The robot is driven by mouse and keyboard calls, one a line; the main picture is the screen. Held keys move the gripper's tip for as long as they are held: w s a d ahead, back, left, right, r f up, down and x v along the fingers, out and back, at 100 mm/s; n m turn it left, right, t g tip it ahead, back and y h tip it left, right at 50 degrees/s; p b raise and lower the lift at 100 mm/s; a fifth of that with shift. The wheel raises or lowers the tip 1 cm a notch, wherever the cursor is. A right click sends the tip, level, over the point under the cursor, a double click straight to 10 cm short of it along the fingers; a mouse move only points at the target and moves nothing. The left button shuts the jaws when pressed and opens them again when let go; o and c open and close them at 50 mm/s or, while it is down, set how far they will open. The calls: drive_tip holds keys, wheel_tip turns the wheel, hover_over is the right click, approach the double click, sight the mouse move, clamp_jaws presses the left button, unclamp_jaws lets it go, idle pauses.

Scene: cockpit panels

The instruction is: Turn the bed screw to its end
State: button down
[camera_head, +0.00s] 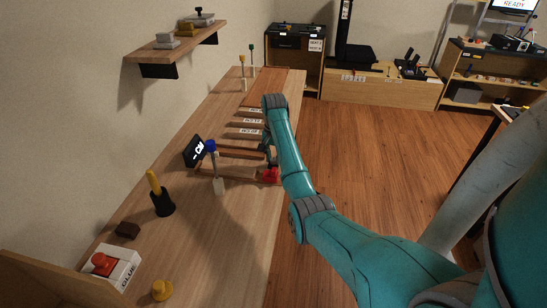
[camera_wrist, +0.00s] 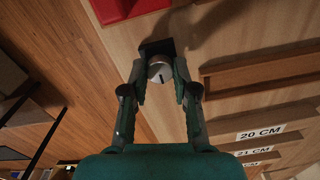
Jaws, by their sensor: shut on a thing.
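The bed screw shows in the wrist view as a round silver knob (camera_wrist: 159,70) with a dark line across its face. It sits at a dark square block (camera_wrist: 156,47) on the wooden bench. My gripper (camera_wrist: 160,76) has its two fingers closed on opposite sides of the knob. In the head view my gripper (camera_head: 267,150) is at the bench's right edge, and my arm hides much of it. The knob cannot be made out there. A black display (camera_head: 194,150) reading "- CM" stands on the bench to the left.
A red block (camera_head: 270,175) lies close to my gripper; red also shows in the wrist view (camera_wrist: 120,8). Labelled wooden slats (camera_wrist: 265,118) lie to the right there. A blue-topped post (camera_head: 211,147), a yellow-handled tool (camera_head: 157,190) and a glue box (camera_head: 112,266) stand on the bench.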

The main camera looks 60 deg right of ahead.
drive_tip(key=n, duration=0.8)
drive_tip(key=shift+n, duration=0.3)
drive_tip(key=n, duration=0.4)
drive_tip(key=shift+n, duration=0.3)
drive_tip(key=n, duration=0.4)
drive_tip(key=shift+n, duration=0.3)
drive_tip(key=c, duration=0.9)
unclamp_jaws()
